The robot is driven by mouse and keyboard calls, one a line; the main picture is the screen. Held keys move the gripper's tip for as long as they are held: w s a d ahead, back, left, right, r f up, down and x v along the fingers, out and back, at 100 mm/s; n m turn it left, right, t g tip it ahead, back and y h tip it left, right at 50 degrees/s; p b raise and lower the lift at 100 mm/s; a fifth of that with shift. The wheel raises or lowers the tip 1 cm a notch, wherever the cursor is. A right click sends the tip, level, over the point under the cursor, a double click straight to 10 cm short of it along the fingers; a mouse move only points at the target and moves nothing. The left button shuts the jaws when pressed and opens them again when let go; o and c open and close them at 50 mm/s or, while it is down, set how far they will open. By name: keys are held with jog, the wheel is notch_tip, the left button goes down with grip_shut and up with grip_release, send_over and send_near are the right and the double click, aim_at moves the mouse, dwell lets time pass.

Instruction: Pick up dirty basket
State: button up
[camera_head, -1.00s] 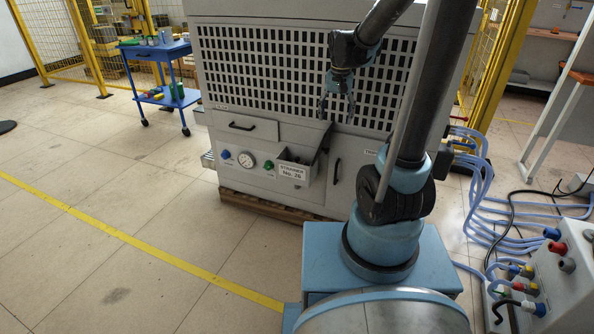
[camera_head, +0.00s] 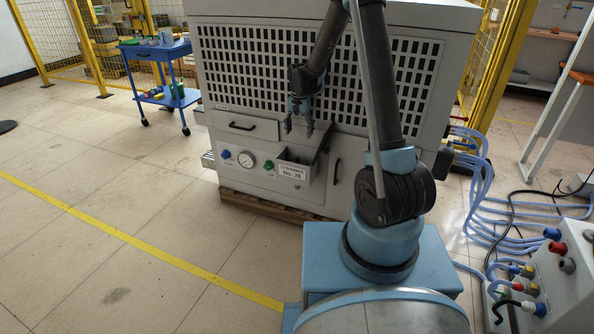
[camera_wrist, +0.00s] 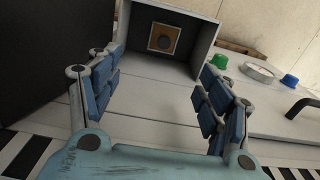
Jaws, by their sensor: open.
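A small grey open-topped box (camera_head: 293,168) with a label reading "STRAINER No. 26" is on the front of the large grey machine. I take it to be the holder of the dirty basket. I cannot tell whether that piece is the basket. My gripper (camera_head: 298,130) points down above the box, apart from it. In the wrist view my gripper (camera_wrist: 162,72) is open and empty, its blue-padded fingers spread wide.
The machine (camera_head: 262,70) has a pressure gauge (camera_head: 246,160), a green knob (camera_wrist: 219,60), a blue knob (camera_wrist: 289,81) and a black handle (camera_head: 242,126) left of the box. A blue cart (camera_head: 155,52) stands at the left. Hoses (camera_head: 480,190) run at the right. The left floor is clear.

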aim_at(298, 158)
jog(key=f, duration=1.2)
jog(key=shift+w+a+f, duration=0.1)
jog(key=shift+a+f, duration=0.1)
jog(key=shift+w+a+f, duration=0.1)
jog(key=shift+a+f, duration=0.05)
jog(key=shift+f, duration=2.6)
jog(key=c, duration=1.3)
